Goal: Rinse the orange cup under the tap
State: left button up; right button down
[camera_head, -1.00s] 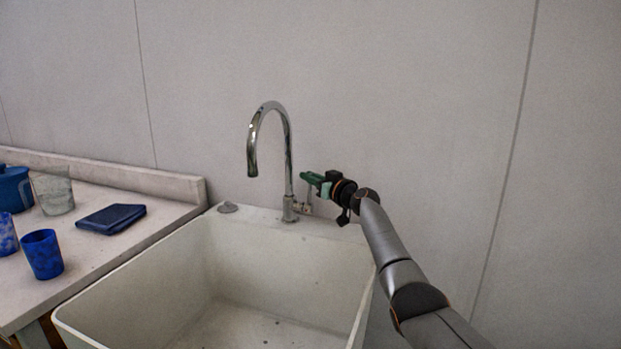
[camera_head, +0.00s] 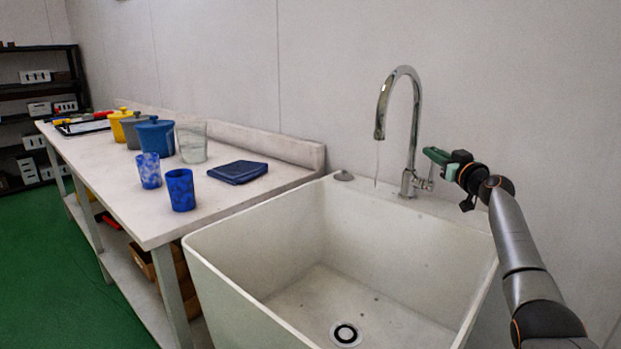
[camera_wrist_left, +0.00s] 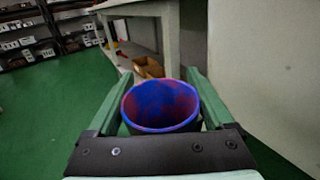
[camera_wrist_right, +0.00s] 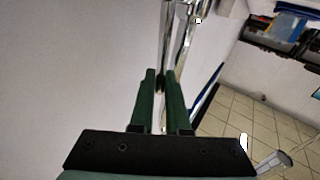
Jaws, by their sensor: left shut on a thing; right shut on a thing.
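The chrome tap (camera_head: 416,115) stands at the back rim of the white sink (camera_head: 235,285), and a thin stream of water (camera_head: 377,163) falls from its spout. My right gripper (camera_head: 432,153) is shut on the tap's lever (camera_head: 431,174); in the right wrist view its fingers (camera_wrist_right: 160,82) close against chrome. My left gripper (camera_wrist_left: 159,78) is shut on a cup (camera_wrist_left: 160,128) with blue and reddish-purple mottling; no orange cup shows. This cup's open top faces the left wrist camera. The left gripper and its cup are outside the head view.
On the bench (camera_head: 115,195) left of the sink are two blue cups (camera_head: 180,190), a clear beaker (camera_head: 191,143), a folded dark blue cloth (camera_head: 238,172) and lidded pots (camera_head: 155,136). The sink basin is empty, with a drain (camera_head: 346,334). Shelves (camera_head: 40,110) stand far left.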

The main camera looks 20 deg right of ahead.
jog(key=c, duration=0.9)
grip_release()
jog(key=shift+s, duration=0.1)
jog(key=shift+s+a+f+p, duration=0.15)
jog(key=shift+s+a+p, duration=0.05)
jog(key=shift+s, duration=1.75)
jog(key=shift+s+a+f+p, duration=0.15)
jog(key=shift+s+a+p, duration=0.1)
jog(key=shift+s, duration=1.7)
jog(key=shift+s+a+f+p, duration=0.15)
jog(key=shift+s+a+p, duration=0.05)
jog(key=shift+s, duration=1.75)
